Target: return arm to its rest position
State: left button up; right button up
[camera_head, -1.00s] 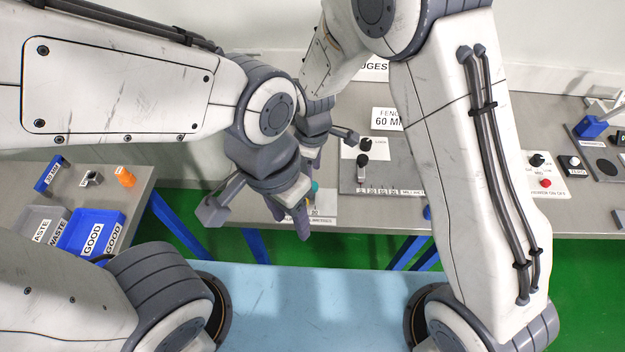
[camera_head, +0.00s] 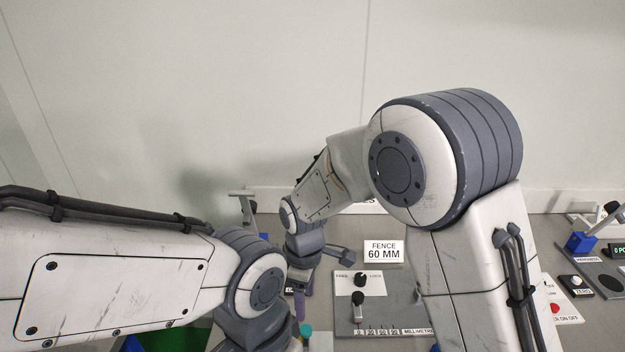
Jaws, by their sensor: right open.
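My right arm comes in from the right, bends at a large grey elbow, and reaches down to the left in the head view. My right gripper (camera_head: 304,298) points down over the bench, left of the fence plate, with its fingers open and partly hidden behind my left wrist. I see nothing held in it. My left arm comes in from the left. Its wrist is at the bottom centre, and its fingers are below the picture's edge.
The grey bench (camera_head: 460,255) runs along a pale wall. It carries a "FENCE 60 MM" sign (camera_head: 383,251), a fence plate with black knobs (camera_head: 385,310), and a blue block (camera_head: 580,243). A teal-topped item (camera_head: 305,330) is near my right gripper. Open wall is above.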

jog(key=s+d+r+m, duration=0.2)
jog(key=s+r, duration=0.1)
jog(key=s, duration=0.4)
jog(key=s+d+r+m, duration=0.2)
jog(key=s+r+m, duration=0.1)
jog(key=s, duration=0.4)
jog(key=s+d+r+m+y, duration=0.1)
jog(key=s+d+r+m, duration=0.1)
jog(key=s, duration=0.4)
jog(key=shift+s+d+r+m, duration=0.4)
jog(key=shift+d+r, duration=0.15)
jog(key=shift+r, duration=0.15)
